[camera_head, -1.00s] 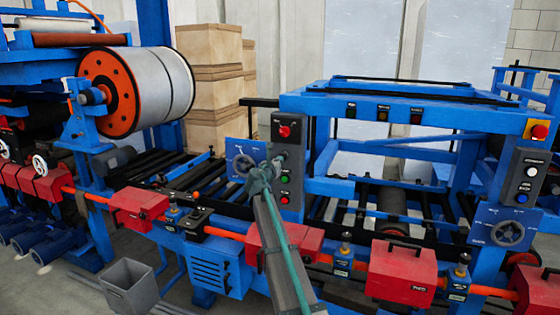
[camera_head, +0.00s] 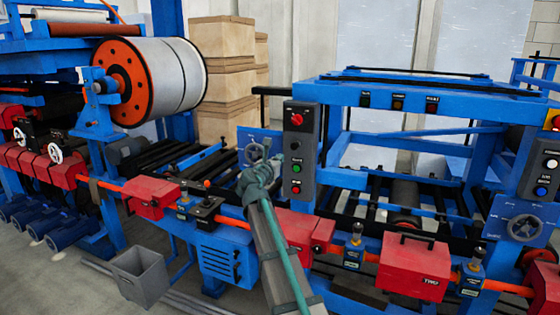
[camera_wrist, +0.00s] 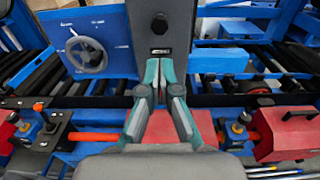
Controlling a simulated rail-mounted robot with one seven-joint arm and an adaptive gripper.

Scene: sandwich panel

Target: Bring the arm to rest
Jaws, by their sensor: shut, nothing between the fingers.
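My arm reaches up from the bottom middle of the head view, in front of the blue machine frame. My gripper (camera_wrist: 160,82) shows in the wrist view with its two teal-edged fingers together and nothing between them. Behind the fingertips is the lower end of a dark grey control box (camera_wrist: 162,28). In the head view the same control box (camera_head: 296,150) carries a red knob, a green button and a red button, and stands just right of my gripper. A blue panel with a grey handwheel (camera_wrist: 88,54) is left of the fingers. Contact between fingers and box cannot be told.
A large white roll (camera_head: 165,80) with an orange flange is at the upper left. Red boxes (camera_head: 412,265) line the machine's front rail. A grey bin (camera_head: 140,274) stands on the floor at lower left. Cardboard boxes (camera_head: 222,75) are stacked behind. Bare floor (camera_head: 60,285) shows at lower left.

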